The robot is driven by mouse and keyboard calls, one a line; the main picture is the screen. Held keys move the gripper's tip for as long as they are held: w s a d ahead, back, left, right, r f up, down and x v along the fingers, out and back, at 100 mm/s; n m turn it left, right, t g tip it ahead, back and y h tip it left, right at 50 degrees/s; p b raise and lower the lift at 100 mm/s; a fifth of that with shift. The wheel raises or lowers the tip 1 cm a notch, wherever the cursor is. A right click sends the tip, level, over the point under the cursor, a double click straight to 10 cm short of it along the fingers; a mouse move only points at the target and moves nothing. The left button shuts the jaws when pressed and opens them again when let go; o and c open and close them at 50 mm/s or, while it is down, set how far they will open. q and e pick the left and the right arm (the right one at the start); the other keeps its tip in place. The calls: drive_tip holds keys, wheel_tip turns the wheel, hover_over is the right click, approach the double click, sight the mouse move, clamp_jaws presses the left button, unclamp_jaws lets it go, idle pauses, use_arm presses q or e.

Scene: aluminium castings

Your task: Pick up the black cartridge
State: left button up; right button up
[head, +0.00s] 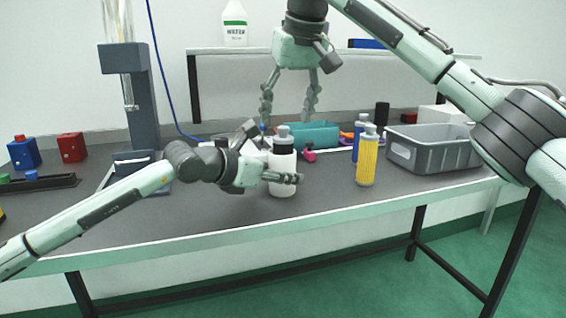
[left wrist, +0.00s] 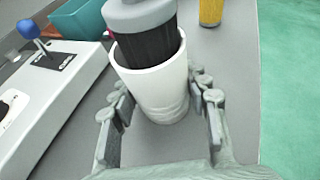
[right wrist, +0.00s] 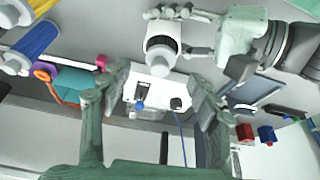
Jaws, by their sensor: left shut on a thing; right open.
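The black cartridge (head: 283,146), with a grey cap, stands in a white cup (head: 282,180) near the middle of the table. In the left wrist view the cartridge (left wrist: 150,45) sits upright inside the cup (left wrist: 160,95), its lower part hidden. My left gripper (left wrist: 163,97) is shut around the cup, a finger on each side. My right gripper (head: 287,112) is open and empty, pointing down above and behind the cartridge. The right wrist view shows the cup and cartridge (right wrist: 161,48) beyond its open fingers.
A yellow cartridge (head: 367,160) and a blue one (head: 358,138) stand to the right. A grey bin (head: 440,160) is at the table's right end. A teal bin (head: 318,134) and a white box with a blue-knobbed lever (left wrist: 45,75) are behind the cup. The front right tabletop is clear.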

sight(285, 128)
drive_tip(key=x, duration=0.6)
drive_tip(key=shift+s, duration=0.1)
clamp_jaws()
idle(0.3)
